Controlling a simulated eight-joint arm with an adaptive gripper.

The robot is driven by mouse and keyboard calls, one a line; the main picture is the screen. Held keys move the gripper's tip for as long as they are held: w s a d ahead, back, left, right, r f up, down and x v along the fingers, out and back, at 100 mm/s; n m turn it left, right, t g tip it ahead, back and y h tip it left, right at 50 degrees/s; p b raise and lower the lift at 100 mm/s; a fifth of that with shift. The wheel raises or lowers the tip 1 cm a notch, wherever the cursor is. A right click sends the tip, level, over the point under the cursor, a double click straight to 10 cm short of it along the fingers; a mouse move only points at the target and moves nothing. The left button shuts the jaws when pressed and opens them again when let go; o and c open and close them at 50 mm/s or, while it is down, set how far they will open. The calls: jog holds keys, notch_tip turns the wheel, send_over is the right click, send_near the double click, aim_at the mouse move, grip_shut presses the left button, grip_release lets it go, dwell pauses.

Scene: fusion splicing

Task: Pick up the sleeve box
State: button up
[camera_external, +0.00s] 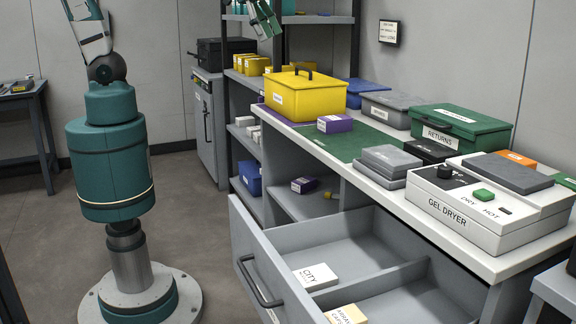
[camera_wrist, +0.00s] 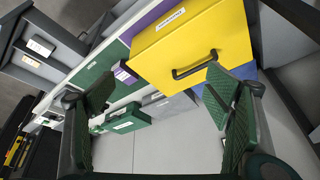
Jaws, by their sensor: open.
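No label clearly reads as the sleeve box at this size, so I cannot tell which box it is. A large yellow box (camera_external: 305,95) with a dark handle stands on the counter; it also shows in the wrist view (camera_wrist: 195,45), upper middle. A small purple box (camera_external: 335,124) with a white label sits just in front of it; part of it shows in the wrist view (camera_wrist: 124,74). My gripper (camera_external: 265,25) is up behind the yellow box in the external view. In the wrist view its fingers (camera_wrist: 160,78) are spread wide, open and empty, apart from the boxes.
The counter holds a green mat (camera_external: 352,146), a green RETURNS box (camera_external: 460,124), a grey box (camera_external: 390,108), a blue bin (camera_external: 367,90) and the gel dryer (camera_external: 470,215). A drawer (camera_external: 345,245) stands open in front. Shelving (camera_external: 316,19) rises near my gripper.

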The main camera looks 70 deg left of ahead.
jog(key=w+d+m+g+h+p, duration=0.15)
jog(key=w+d+m+p, duration=0.3)
jog(key=w+d, duration=0.5)
jog(key=m+g+p, duration=0.3)
jog(key=m+p, duration=0.1)
jog(key=m, duration=0.2)
send_over(335, 117)
jog(key=a, duration=0.2)
jog(key=shift+n+h, duration=0.25)
notch_tip(335, 117, down, 18)
jog(key=shift+a+f, duration=0.15)
jog(key=shift+f, duration=0.35)
jog(key=shift+x, duration=1.3)
jog(key=shift+b+x, duration=0.4)
jog(key=shift+x, duration=2.2)
jog(key=shift+a, duration=0.1)
